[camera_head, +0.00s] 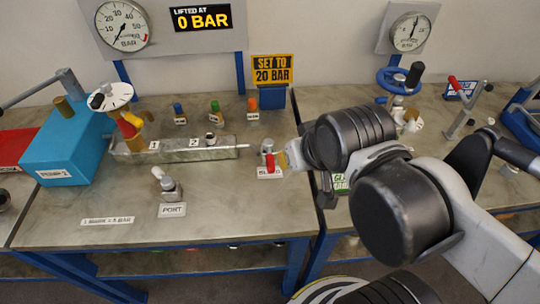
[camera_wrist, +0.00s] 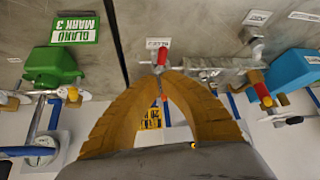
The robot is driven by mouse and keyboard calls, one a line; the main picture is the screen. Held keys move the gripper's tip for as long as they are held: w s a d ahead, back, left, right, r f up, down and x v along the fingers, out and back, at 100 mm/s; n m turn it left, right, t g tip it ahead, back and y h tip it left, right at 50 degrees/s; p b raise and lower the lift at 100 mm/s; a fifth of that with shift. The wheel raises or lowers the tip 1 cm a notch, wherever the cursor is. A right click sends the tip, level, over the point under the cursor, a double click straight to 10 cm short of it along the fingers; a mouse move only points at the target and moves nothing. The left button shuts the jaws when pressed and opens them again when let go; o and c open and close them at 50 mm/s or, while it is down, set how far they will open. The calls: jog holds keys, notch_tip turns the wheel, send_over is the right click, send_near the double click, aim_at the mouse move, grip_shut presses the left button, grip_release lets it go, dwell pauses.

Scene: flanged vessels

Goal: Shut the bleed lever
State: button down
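The bleed lever (camera_head: 270,162) has a red handle on a small metal valve, beside a white label on the bench's right part. In the wrist view its red handle (camera_wrist: 162,56) shows just beyond my fingertips. My gripper (camera_head: 284,160) is just right of the lever in the head view. In the wrist view the yellow fingers of my gripper (camera_wrist: 161,73) arch together and look shut, with tips almost meeting. The tips are very close to the handle; I cannot tell whether they touch it. The tips hide part of the valve.
A metal manifold block (camera_head: 180,150) lies left of the lever. The port fitting (camera_head: 170,186) stands in front of it. A blue pump (camera_head: 68,148) and a gauge panel (camera_head: 122,24) are at the left. A green block (camera_wrist: 52,66) and a blue handwheel (camera_head: 398,80) are on the neighbouring bench.

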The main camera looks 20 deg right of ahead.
dwell(0.4)
jog(key=c, duration=1.5)
grip_release()
jog(key=shift+c, duration=0.2)
jog(key=o, duration=0.3)
jog(key=shift+w+r, duration=0.2)
jog(key=m+g+h+p, duration=0.2)
jog(key=m+g+h, duration=0.1)
jog(key=g, duration=0.5)
send_near(269, 161)
jog(key=b+x, duration=0.3)
jog(key=x, duration=0.7)
jog(key=shift+d+f, duration=0.1)
jog(key=shift+f, duration=0.15)
jog(key=shift+c, duration=0.5)
grip_shut()
